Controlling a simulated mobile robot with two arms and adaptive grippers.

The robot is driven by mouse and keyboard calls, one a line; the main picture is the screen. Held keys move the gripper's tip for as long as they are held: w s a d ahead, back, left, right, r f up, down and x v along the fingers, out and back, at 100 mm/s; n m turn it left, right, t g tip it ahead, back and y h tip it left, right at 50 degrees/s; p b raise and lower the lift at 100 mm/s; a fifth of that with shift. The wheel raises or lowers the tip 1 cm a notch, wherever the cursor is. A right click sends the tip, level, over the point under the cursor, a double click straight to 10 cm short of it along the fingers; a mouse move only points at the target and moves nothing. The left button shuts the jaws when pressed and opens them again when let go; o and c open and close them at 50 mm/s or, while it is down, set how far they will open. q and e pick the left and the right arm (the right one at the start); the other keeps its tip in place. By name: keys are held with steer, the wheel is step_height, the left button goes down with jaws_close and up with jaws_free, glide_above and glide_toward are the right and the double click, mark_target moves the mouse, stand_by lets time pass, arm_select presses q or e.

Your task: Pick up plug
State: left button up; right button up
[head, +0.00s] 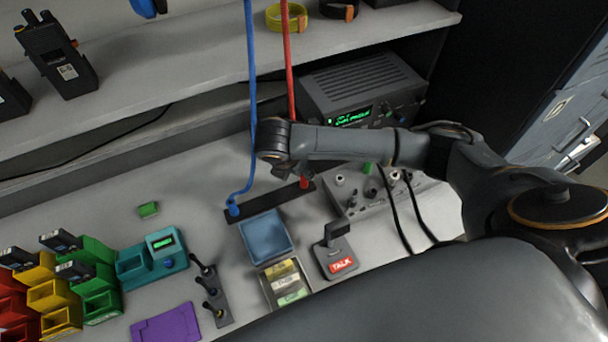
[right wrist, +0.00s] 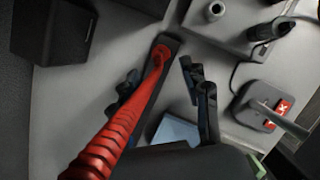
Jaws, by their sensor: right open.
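A red plug (head: 304,184) on a red cable (head: 289,60) sits at the right end of a dark socket strip (head: 270,203). A blue plug (head: 233,209) on a blue cable (head: 251,80) sits at its left end. In the right wrist view the red plug (right wrist: 160,54) stands in the strip, and its ridged cable (right wrist: 118,125) runs close past the camera. My right gripper (right wrist: 159,69) is open, its fingers on either side of the red cable and plug, apart from them. In the head view my wrist hides the fingers. My left gripper is not in view.
A blue tray (head: 265,238), a talk microphone (head: 337,257) and a grey switch panel (head: 372,192) are near the strip. A radio (head: 362,92) stands behind. A shelf (head: 190,50) overhangs the back. Colored bins (head: 100,290) fill the lower left.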

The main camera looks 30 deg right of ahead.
steer(key=x, duration=0.1)
steer(key=p+x, duration=0.1)
steer(key=x, duration=0.1)
steer(key=shift+d+f, duration=0.15)
steer(key=shift+d, duration=0.15)
steer(key=shift+p+x, duration=0.3)
steer(key=shift+x, duration=0.8)
steer(key=shift+f, duration=0.15)
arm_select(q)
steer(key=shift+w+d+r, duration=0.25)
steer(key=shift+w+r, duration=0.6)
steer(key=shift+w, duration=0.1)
arm_select(e)
steer(key=c, duration=1)
